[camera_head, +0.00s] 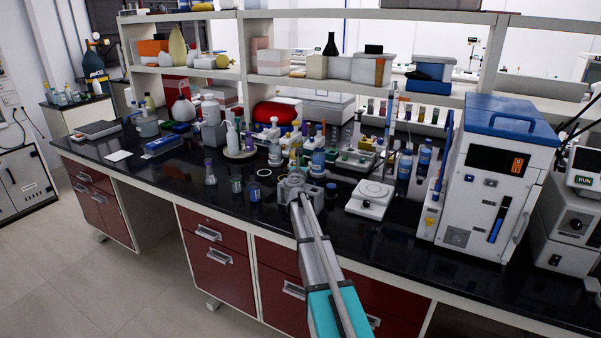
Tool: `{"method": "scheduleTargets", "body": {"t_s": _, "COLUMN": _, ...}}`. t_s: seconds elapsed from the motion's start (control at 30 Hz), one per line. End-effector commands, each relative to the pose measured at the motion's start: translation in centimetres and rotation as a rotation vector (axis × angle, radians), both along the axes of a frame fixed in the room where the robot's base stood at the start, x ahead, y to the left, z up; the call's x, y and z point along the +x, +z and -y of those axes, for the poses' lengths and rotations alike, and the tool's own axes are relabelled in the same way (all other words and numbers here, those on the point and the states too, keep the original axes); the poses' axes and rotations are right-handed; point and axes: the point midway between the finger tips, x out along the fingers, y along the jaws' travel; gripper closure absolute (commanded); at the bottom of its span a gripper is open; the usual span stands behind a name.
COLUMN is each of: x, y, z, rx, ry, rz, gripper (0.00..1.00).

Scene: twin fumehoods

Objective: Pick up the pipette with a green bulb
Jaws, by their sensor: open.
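I cannot clearly make out a pipette with a green bulb among the small, crowded glassware. My arm reaches from the bottom edge over the front of the black bench, and my gripper (296,183) is at its far end, low over the bench top. The gripper is open; its fingers are small and hard to separate from the items behind. Directly beyond it stand blue-labelled bottles (317,162) and a low rack with small items (354,160).
A white balance-like device (370,199) sits close right of my gripper, and a tall white instrument with a blue top (494,180) stands farther right. A flask (210,173) and small beakers (254,191) stand left.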

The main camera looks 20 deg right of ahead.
Motion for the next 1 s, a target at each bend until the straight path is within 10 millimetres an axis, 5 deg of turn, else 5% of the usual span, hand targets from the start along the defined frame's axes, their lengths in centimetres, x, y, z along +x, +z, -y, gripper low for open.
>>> {"method": "scheduleTargets", "body": {"t_s": 0.47, "x": -0.06, "y": 0.00, "z": -0.02, "rx": 0.000, "ry": 0.000, "rz": 0.000, "gripper": 0.18}}
{"method": "scheduleTargets", "body": {"t_s": 0.8, "x": -0.05, "y": 0.00, "z": -0.01, "rx": 0.000, "ry": 0.000, "rz": 0.000, "gripper": 0.81}}
{"method": "scheduleTargets", "body": {"t_s": 1.0, "x": -0.06, "y": 0.00, "z": 0.00, "rx": 0.000, "ry": 0.000, "rz": 0.000, "gripper": 0.83}}
